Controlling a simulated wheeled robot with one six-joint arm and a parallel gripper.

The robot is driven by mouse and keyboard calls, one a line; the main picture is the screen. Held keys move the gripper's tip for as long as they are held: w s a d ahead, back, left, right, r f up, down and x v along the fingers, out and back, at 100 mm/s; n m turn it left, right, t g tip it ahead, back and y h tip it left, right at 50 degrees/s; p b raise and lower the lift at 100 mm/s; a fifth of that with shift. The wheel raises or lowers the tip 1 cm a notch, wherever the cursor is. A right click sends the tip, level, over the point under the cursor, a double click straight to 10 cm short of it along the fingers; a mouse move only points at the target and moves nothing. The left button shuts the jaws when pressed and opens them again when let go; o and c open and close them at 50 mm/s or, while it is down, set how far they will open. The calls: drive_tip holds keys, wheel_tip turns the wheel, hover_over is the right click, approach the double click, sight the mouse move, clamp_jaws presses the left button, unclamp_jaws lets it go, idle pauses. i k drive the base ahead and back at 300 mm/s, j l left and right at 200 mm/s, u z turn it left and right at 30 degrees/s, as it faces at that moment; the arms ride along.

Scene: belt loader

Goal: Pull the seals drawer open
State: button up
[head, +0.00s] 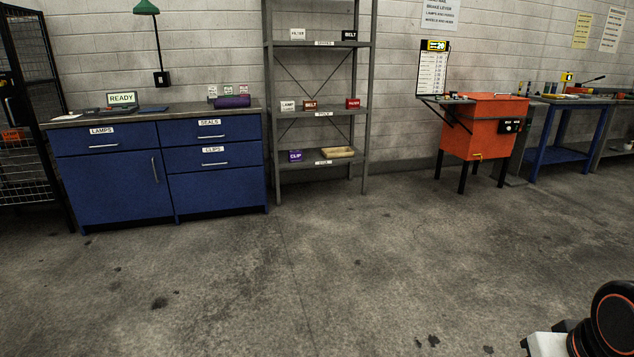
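The seals drawer (222,129) is the upper right drawer of a blue cabinet at the left of the head view. It carries a white label reading SEALS and a thin metal bar handle (212,137). The drawer front sits flush with the cabinet, so it looks shut. The clips drawer (230,156) is just below it, and the lamps drawer (75,142) is to its left. Part of my arm shows at the bottom right corner, far from the cabinet. My gripper is not in view.
The cabinet top (180,112) holds a READY display (121,98) and a purple roll (232,101). A grey shelf rack (367,120) stands right of the cabinet. An orange machine (480,125) and a blue bench (560,155) are farther right. The concrete floor before the cabinet is clear.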

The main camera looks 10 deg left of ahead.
sight(201, 129)
drive_tip(key=i+j+u, duration=0.15)
drive_tip(key=i+u, duration=0.25)
drive_tip(key=i, duration=0.45)
drive_tip(key=i+l+u, duration=0.15)
drive_tip(key=i+u, duration=0.25)
drive_tip(key=i, duration=0.45)
drive_tip(key=i+u, duration=0.15)
drive_tip(key=i, duration=0.4)
drive_tip(key=i+l+u, duration=0.15)
drive_tip(key=i, duration=0.35)
drive_tip(key=i+l+u, duration=0.15)
drive_tip(key=i, duration=0.35)
drive_tip(key=i+l+u, duration=0.15)
drive_tip(key=i+l, duration=0.15)
drive_tip(key=i, duration=0.2)
